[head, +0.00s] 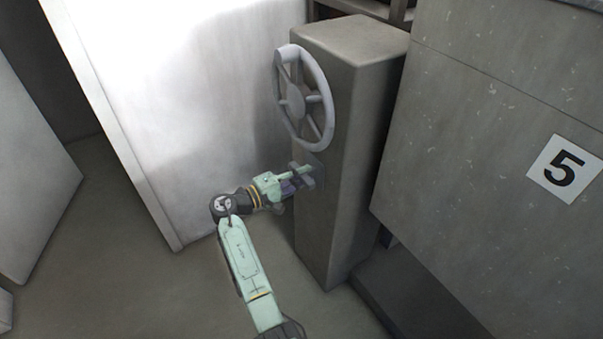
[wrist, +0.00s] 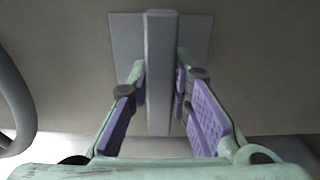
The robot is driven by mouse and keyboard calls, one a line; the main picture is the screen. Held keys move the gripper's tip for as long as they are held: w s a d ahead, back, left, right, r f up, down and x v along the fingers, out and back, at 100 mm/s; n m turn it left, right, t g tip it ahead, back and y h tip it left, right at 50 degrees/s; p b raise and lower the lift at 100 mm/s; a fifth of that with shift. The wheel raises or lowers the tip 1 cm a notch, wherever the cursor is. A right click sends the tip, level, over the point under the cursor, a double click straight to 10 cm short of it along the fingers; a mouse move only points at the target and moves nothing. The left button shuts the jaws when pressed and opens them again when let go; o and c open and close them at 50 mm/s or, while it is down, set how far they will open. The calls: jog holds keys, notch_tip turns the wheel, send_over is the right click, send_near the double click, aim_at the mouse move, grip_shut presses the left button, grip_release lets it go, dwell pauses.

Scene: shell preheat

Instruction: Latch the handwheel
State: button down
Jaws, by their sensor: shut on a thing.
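The grey handwheel (head: 303,97) with spokes is mounted on the left face of a grey post, and its rim (wrist: 15,95) shows at the left edge of the wrist view. Below the wheel, a small plate (wrist: 195,38) on that face carries a grey latch bar (wrist: 160,75). My gripper (head: 299,180) is at the bar, under the wheel. In the wrist view its purple-padded fingers stand on both sides of the bar, shut on it. The gripper hides much of the latch in the head view.
The grey post (head: 350,130) stands between a white panel (head: 190,90) on the left and a large grey cabinet (head: 480,130) with a "5" label (head: 563,168) on the right. Bare floor (head: 120,260) lies at the lower left. A dark low plinth (head: 410,300) runs under the cabinet.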

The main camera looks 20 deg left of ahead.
jog(key=c, duration=1.5)
grip_release()
jog(key=v, duration=1.2)
jog(key=shift+a, duration=0.1)
